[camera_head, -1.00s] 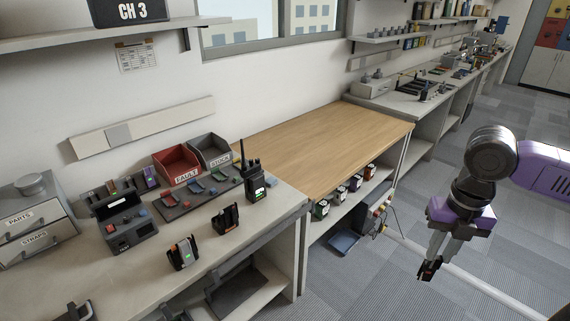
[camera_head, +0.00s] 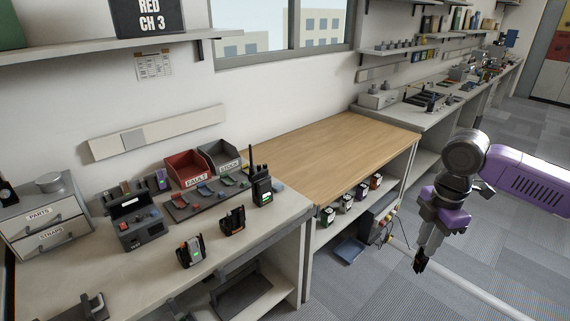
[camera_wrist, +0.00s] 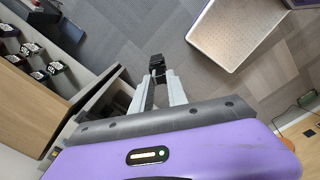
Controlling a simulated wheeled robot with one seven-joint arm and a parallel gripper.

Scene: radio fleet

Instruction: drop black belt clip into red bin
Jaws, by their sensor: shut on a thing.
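My gripper (camera_head: 420,264) hangs over the floor at the right, off the front of the benches. It is shut on the black belt clip (camera_wrist: 157,64), a small dark piece between the fingertips in the wrist view. The red bin (camera_head: 185,165), labelled FAULT, stands at the back of the near bench, far left of my gripper. A grey bin (camera_head: 222,155) stands right beside it.
A black handheld radio (camera_head: 261,178) stands upright near the bench corner. A tester box (camera_head: 139,225) and two small devices sit on the near bench. The wooden benchtop (camera_head: 345,150) is clear. Several battery-like blocks stand on the shelf below it.

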